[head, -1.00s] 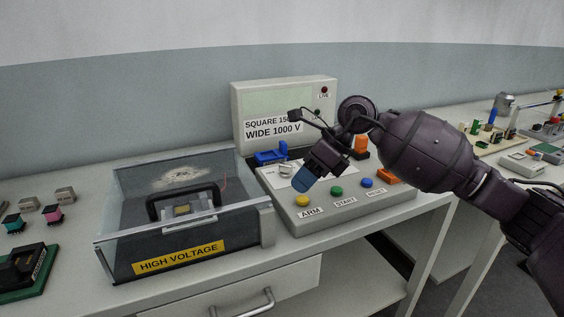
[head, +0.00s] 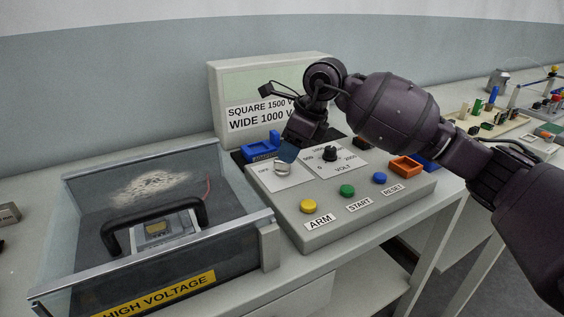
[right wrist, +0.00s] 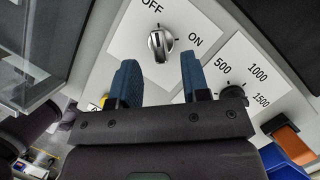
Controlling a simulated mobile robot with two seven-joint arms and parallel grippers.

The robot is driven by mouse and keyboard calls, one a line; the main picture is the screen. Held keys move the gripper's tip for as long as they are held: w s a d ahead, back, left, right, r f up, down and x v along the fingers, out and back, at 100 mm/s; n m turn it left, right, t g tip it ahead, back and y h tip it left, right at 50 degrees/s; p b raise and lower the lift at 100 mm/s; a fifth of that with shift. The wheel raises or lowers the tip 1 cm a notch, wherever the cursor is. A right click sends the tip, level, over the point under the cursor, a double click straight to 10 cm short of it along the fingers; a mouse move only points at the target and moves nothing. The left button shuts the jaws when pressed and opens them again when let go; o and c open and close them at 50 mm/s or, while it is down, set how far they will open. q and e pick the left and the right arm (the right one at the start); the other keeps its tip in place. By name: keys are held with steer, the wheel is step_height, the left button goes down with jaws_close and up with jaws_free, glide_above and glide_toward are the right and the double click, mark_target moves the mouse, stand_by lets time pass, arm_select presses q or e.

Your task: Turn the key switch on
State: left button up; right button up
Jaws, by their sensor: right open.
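The key switch (head: 282,169) is a silver knob on a white plate at the left of the grey control box (head: 322,230). In the right wrist view the silver knob (right wrist: 160,41) sits between the words OFF and ON, with its pointer line toward OFF. My right gripper (head: 288,152) is just above and behind the knob in the head view. In the right wrist view its two blue fingers (right wrist: 160,76) are open and empty, and the knob lies just beyond their tips, in the gap between them. My left gripper is not in view.
A black voltage dial (head: 330,153) is right of the switch. Yellow, green and blue buttons line the front of the box. Blue (head: 261,147) and orange (head: 406,166) connector blocks stand near it. A clear high-voltage case (head: 140,225) is close on the left.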

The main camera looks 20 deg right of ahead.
mark_target(282, 166)
steer(key=shift+b+x, duration=0.35)
steer(key=shift+x, duration=1.5)
jaws_close()
